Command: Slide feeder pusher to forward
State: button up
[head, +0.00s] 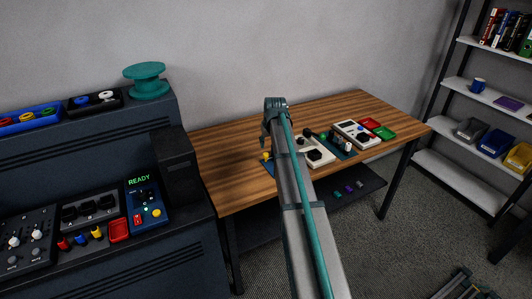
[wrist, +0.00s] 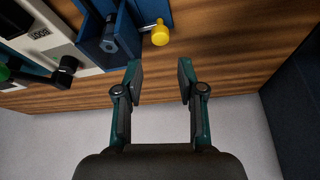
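The feeder shows as a blue housing (wrist: 122,28) at the top of the wrist view, with a dark block in its channel. A yellow knob (wrist: 160,34), which looks like the pusher's handle, sticks out at its right. In the head view the yellow knob (head: 265,156) shows at the table's left part, with a bit of blue beside it; my arm hides most of the feeder. My gripper (wrist: 160,73) is open and empty. Its fingertips are apart from the knob, which appears beyond the gap between them. In the head view my gripper hangs above the table near the knob.
The wooden table (head: 225,150) is bare left of the feeder. A white device (wrist: 50,40) and a dark knob (wrist: 67,65) stand left of the feeder in the wrist view. A dark console (head: 190,235) borders the table's left side.

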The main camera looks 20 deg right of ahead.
aim_at(266, 154)
jog(key=p+x, duration=0.2)
jog(key=x, duration=0.7)
jog(key=shift+f+p, duration=0.1)
jog(key=shift+p, duration=0.2)
grip_shut()
